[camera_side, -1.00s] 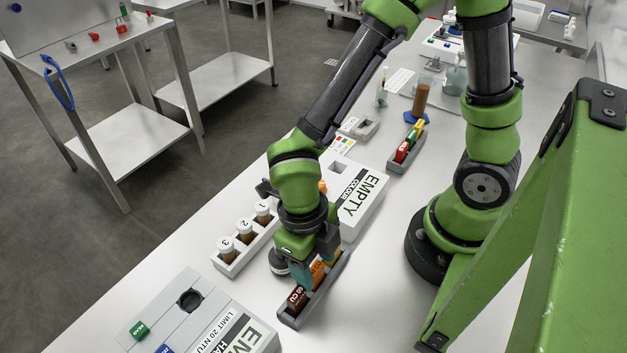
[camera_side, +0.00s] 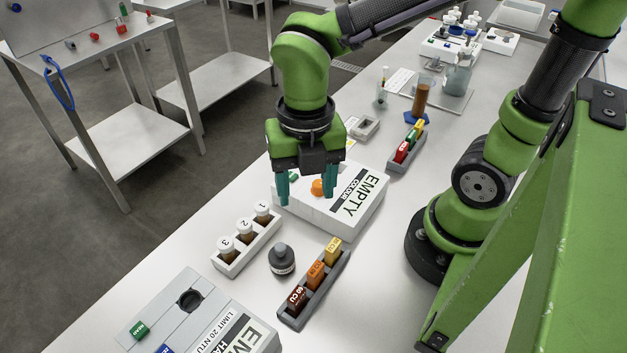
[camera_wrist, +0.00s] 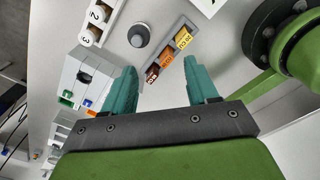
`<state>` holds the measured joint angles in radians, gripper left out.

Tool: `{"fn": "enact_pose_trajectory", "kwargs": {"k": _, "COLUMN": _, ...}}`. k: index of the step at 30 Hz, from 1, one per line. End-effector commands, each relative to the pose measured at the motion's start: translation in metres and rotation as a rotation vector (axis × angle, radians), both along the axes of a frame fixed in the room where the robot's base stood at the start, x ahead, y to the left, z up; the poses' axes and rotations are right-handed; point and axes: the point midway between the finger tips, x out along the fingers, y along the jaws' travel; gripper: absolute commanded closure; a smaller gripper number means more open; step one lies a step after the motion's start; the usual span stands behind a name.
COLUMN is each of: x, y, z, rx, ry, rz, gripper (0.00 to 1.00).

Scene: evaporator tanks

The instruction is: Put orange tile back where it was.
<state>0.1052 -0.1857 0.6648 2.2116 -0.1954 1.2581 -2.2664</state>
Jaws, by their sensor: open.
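The orange tile (camera_side: 316,274) stands in the middle of a grey rack (camera_side: 322,291), between a dark red tile (camera_side: 297,297) and a yellow tile (camera_side: 333,250). In the wrist view the orange tile (camera_wrist: 165,57) also sits in the rack between the other two. My gripper (camera_side: 306,200) is open and empty. It is raised above the table, in front of the white box marked EMPTY COLOUR (camera_side: 362,196) in the side view, and apart from the rack. Its teal fingers (camera_wrist: 163,88) are spread wide.
A dark round bottle (camera_side: 281,260) stands between the rack and a white holder of numbered vials (camera_side: 247,243). A turbidity box (camera_side: 205,318) is at the front left. An orange knob (camera_side: 318,187) is on the colour box. Another tile rack (camera_side: 408,148) stands farther back.

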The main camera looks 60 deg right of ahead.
Motion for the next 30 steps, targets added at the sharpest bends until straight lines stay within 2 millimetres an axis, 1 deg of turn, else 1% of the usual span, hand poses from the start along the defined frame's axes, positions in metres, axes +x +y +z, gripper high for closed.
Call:
{"fn": "enact_pose_trajectory", "kwargs": {"k": 1, "x": 0.004, "y": -0.011, "z": 0.005, "rx": 0.010, "ry": -0.043, "rz": -0.187, "gripper": 0.42}}
{"fn": "enact_pose_trajectory", "kwargs": {"k": 2, "x": 0.007, "y": -0.017, "z": 0.008, "rx": 0.023, "ry": -0.064, "rz": -0.307, "gripper": 0.42}}
{"fn": "enact_pose_trajectory", "kwargs": {"k": 3, "x": 0.010, "y": -0.025, "z": 0.012, "rx": 0.043, "ry": -0.090, "rz": -0.466, "gripper": 0.42}}
{"fn": "enact_pose_trajectory", "kwargs": {"k": 5, "x": 0.014, "y": -0.037, "z": 0.018, "rx": 0.085, "ry": -0.126, "rz": -0.704, "gripper": 0.42}}
{"fn": "enact_pose_trajectory", "kwargs": {"k": 6, "x": 0.016, "y": -0.044, "z": 0.022, "rx": 0.121, "ry": -0.146, "rz": -0.862, "gripper": 0.42}}
{"fn": "enact_pose_trajectory", "kwargs": {"k": 7, "x": 0.018, "y": -0.051, "z": 0.025, "rx": 0.150, "ry": -0.158, "rz": -0.979, "gripper": 0.42}}
{"fn": "enact_pose_trajectory", "kwargs": {"k": 10, "x": 0.021, "y": -0.070, "z": 0.037, "rx": 0.271, "ry": -0.182, "rz": -1.368, "gripper": 0.42}}
{"fn": "enact_pose_trajectory", "kwargs": {"k": 11, "x": 0.021, "y": -0.076, "z": 0.040, "rx": 0.315, "ry": -0.183, "rz": -1.483, "gripper": 0.42}}
{"fn": "enact_pose_trajectory", "kwargs": {"k": 12, "x": 0.022, "y": -0.083, "z": 0.045, "rx": 0.375, "ry": -0.177, "rz": -1.634, "gripper": 0.42}}
{"fn": "enact_pose_trajectory", "kwargs": {"k": 15, "x": 0.022, "y": -0.101, "z": 0.055, "rx": 0.538, "ry": -0.136, "rz": -1.984, "gripper": 0.42}}
{"fn": "enact_pose_trajectory", "kwargs": {"k": 18, "x": 0.021, "y": -0.114, "z": 0.063, "rx": 0.688, "ry": -0.061, "rz": -2.264, "gripper": 0.42}}
{"fn": "enact_pose_trajectory", "kwargs": {"k": 21, "x": 0.019, "y": -0.124, "z": 0.068, "rx": 0.804, "ry": 0.019, "rz": -2.460, "gripper": 0.42}}
{"fn": "enact_pose_trajectory", "kwargs": {"k": 24, "x": 0.019, "y": -0.129, "z": 0.071, "rx": 0.870, "ry": 0.076, "rz": -2.570, "gripper": 0.42}}
{"fn": "enact_pose_trajectory", "kwargs": {"k": 27, "x": 0.018, "y": -0.131, "z": 0.072, "rx": 0.894, "ry": 0.102, "rz": -2.612, "gripper": 0.42}}
{"fn": "enact_pose_trajectory", "kwargs": {"k": 30, "x": 0.018, "y": -0.131, "z": 0.072, "rx": 0.895, "ry": 0.105, "rz": -2.618, "gripper": 0.42}}
